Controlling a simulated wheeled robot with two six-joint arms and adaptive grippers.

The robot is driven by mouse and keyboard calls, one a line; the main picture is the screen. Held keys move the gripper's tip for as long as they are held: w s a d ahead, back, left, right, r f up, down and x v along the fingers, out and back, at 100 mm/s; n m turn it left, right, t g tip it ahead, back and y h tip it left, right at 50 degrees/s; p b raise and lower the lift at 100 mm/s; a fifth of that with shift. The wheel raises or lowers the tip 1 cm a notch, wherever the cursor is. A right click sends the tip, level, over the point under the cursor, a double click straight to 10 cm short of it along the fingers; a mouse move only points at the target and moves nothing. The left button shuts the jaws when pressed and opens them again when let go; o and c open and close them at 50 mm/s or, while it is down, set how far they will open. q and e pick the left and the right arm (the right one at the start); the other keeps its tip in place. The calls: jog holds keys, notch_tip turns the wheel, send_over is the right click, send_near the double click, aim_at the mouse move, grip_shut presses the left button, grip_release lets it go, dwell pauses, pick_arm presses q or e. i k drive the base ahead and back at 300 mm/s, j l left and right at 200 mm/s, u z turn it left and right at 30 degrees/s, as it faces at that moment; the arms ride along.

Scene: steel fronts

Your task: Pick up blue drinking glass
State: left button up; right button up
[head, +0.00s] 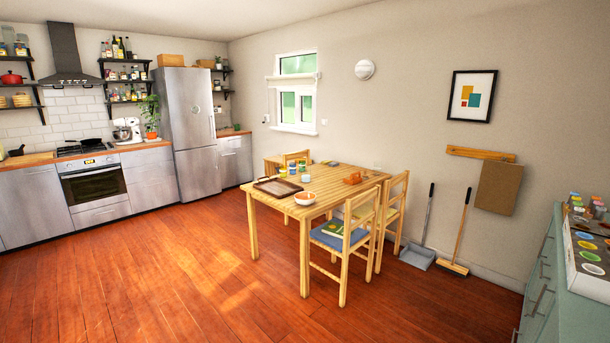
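No blue drinking glass can be made out for certain. Several small containers (292,170) with blue, green and yellow on them stand on the wooden dining table (268,211), near its far left side; they are too small to tell whether one is the glass. Neither of my grippers is in view.
The table also bears a brown tray (262,187) and an orange-white bowl (305,198). Wooden chairs (346,243) stand around it. A broom (457,240) and dustpan (417,256) lean at the right wall. A green cabinet (545,262) is at right. The wooden floor (160,270) in front is clear.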

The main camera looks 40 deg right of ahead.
aim_at(292, 166)
jog(key=i+j, duration=0.15)
jog(key=i, duration=0.6)
jog(key=i+j, duration=0.1)
jog(key=i, duration=0.65)
jog(key=i+j, duration=0.1)
jog(key=i, duration=0.4)
jog(key=i+z, duration=0.1)
jog(key=i, duration=0.4)
jog(key=i+j, duration=0.2)
jog(key=i, duration=0.35)
jog(key=i+j+z, duration=0.1)
jog(key=i, duration=0.4)
jog(key=i+j, duration=0.2)
jog(key=i, duration=0.3)
jog(key=i+j+z, duration=0.1)
jog(key=i, duration=0.4)
jog(key=i+l+z, duration=0.25)
jog(key=i+z, duration=0.15)
jog(key=i, duration=0.95)
jog(key=i+j+z, duration=0.15)
jog(key=i+z, duration=0.2)
jog(key=i, duration=1)
jog(key=i+z, duration=0.3)
jog(key=i, duration=0.15)
jog(key=i+j+z, duration=0.1)
jog(key=i+z, duration=0.25)
jog(key=i+j+z, duration=0.3)
jog(key=i, duration=0.25)
